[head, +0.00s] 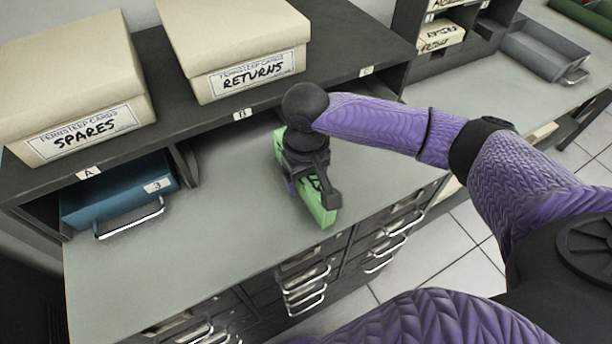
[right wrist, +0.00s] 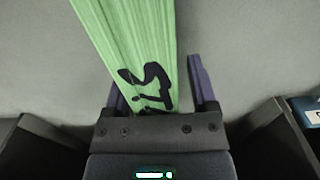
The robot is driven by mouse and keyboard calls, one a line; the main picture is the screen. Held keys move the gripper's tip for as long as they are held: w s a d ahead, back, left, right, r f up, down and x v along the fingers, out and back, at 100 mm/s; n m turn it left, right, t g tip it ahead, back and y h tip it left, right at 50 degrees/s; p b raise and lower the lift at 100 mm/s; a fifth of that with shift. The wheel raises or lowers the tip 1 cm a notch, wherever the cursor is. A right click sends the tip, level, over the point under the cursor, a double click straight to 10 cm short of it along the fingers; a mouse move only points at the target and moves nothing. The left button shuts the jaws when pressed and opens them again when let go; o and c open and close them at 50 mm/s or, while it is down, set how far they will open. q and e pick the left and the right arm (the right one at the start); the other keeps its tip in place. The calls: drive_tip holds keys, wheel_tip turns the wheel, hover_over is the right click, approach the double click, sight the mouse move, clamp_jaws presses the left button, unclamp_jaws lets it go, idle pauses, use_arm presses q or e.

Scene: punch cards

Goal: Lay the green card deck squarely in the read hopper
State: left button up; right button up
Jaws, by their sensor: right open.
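The green card deck (head: 319,207) lies lengthwise on the grey counter, partly hidden under my right gripper (head: 303,186). In the right wrist view the deck (right wrist: 130,45) shows dark handwriting on its upper face. The open fingers of the right gripper (right wrist: 158,85) sit on either side of the deck. A gap shows between the deck and the right-hand finger; contact on the left side cannot be told. I cannot pick out the read hopper in these views. My left gripper is not in view.
A shelf unit (head: 345,55) with bays marked A, B and C runs behind the counter (head: 230,235). It bears a SPARES box (head: 70,80) and a RETURNS box (head: 235,45). A blue drawer (head: 120,195) sits in bay A. A grey tray (head: 545,50) stands at far right. Counter left of the deck is clear.

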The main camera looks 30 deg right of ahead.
wheel_tip(320, 180, up, 11)
drive_tip(key=p, duration=0.4)
drive_tip(key=shift+r, duration=0.2)
drive_tip(key=shift+o, duration=0.4)
drive_tip(key=w+r, duration=0.1)
drive_tip(key=w+r+p, duration=0.1)
drive_tip(key=r, duration=0.1)
drive_tip(key=shift+r, duration=0.2)
drive_tip(key=f+b, duration=0.1)
drive_tip(key=f, duration=0.2)
drive_tip(key=f+b, duration=0.1)
drive_tip(key=f, duration=0.2)
drive_tip(key=f+b, duration=0.1)
drive_tip(key=f, duration=0.3)
drive_tip(key=shift+s, duration=0.4)
drive_tip(key=shift+r, duration=0.15)
clamp_jaws()
